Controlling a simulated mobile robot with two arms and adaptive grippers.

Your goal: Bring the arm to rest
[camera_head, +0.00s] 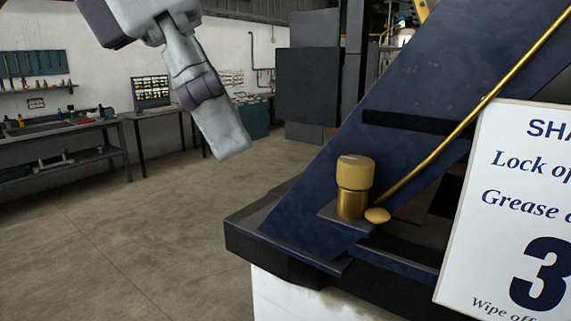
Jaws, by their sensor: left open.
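My left arm comes in from the top left, grey and light blue. Its gripper (232,150) hangs in the air at the upper middle left, pointing down and slightly right. It is open, seen from the side, so the gap between its fingers does not show clearly. No object shows in it. It appears apart from the dark blue machine frame (330,170) to its right. My right gripper is not in view.
A white sign (515,210) is at the right. Workbenches (60,145) line the left wall. Open floor (130,240) lies at the left.

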